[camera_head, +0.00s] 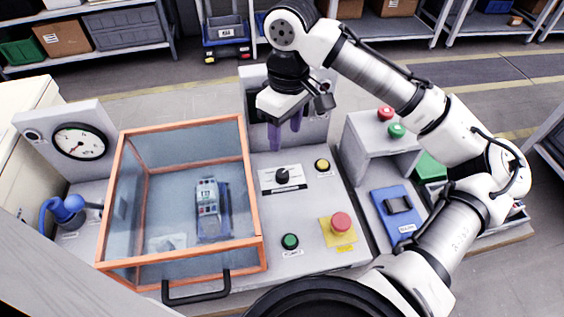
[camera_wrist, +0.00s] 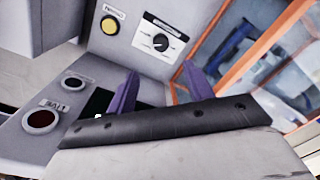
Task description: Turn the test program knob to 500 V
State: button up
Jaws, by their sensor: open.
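The test program knob (camera_head: 282,175) is a black round knob on a white plate with small markings, on the grey bench panel right of the orange-framed enclosure. The knob also shows in the wrist view (camera_wrist: 160,42), with a light pointer line on it; the voltage figures are too small to read. My gripper (camera_head: 285,136) is open, with two purple fingers pointing down behind and above the knob, apart from it. In the wrist view my gripper (camera_wrist: 162,78) shows both fingertips spread and nothing between them; the knob lies beyond them.
A yellow button (camera_head: 322,165) sits right of the knob. A green button (camera_head: 290,241) and red emergency stop (camera_head: 341,222) lie nearer. The clear enclosure (camera_head: 253,190), with its black handle (camera_head: 196,291), stands close left. A grey raised box (camera_head: 375,137) with red and green buttons stands right.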

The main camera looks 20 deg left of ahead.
aim_at(283, 173)
jog(key=f, duration=0.8)
jog(key=f+p, duration=0.1)
jog(key=f, duration=0.3)
jog(key=shift+s+f, duration=0.25)
jog(key=shift+s, duration=0.1)
jog(key=shift+c, duration=0.4)
jog(key=c, duration=0.9)
jog(key=m+p, duration=0.1)
jog(key=m, duration=0.2)
jog(key=shift+r+p, duration=0.1)
jog(key=shift+p, duration=0.3)
jog(key=shift+m+p, duration=0.55)
jog(key=shift+m, duration=0.95)
